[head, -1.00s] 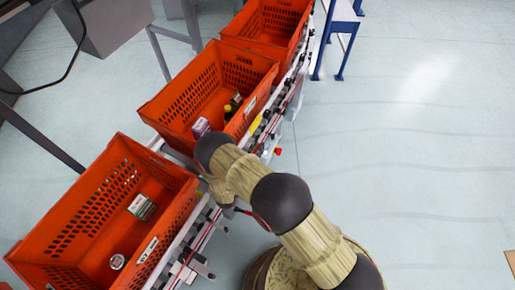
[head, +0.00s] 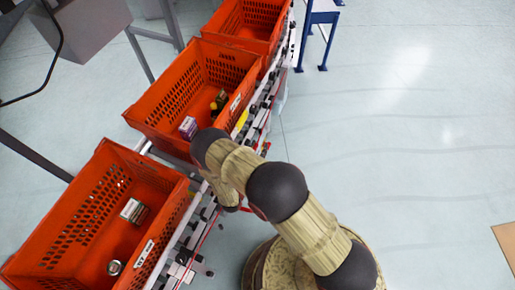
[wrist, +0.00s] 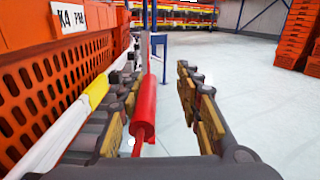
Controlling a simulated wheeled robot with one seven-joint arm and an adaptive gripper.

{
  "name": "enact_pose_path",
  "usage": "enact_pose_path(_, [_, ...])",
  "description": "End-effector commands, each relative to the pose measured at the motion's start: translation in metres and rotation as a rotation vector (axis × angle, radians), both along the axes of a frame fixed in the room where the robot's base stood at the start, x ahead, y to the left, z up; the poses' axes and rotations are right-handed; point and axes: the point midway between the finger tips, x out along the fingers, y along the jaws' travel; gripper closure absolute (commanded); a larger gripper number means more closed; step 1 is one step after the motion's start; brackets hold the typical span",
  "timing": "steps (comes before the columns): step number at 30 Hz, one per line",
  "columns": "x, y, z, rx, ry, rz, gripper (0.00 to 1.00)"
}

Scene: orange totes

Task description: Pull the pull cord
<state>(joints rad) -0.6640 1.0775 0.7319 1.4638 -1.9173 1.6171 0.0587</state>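My gripper (wrist: 160,78) is open, with one finger on each side of the handle. The handle is nearer the left finger; I cannot tell whether they touch. In the head view, a red line (head: 208,232) runs along the conveyor's side. There my arm hides the gripper fingers and the handle.
Orange totes stand in a row on the conveyor: a near tote (head: 60,205), a middle tote (head: 150,108) and a far tote (head: 262,42). The near and middle ones hold small items. A blue-legged stand (head: 318,30) is beyond.

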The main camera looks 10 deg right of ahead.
Motion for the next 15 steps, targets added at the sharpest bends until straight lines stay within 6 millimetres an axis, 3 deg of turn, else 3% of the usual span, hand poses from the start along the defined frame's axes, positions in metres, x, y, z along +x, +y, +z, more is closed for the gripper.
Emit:
enact_pose_path(11, [-0.004, -0.001, -0.002, -0.003, 0.006, -0.004, 0.67])
enact_pose_path(15, [-0.015, 0.006, -0.002, -0.003, 0.007, -0.001, 0.67])
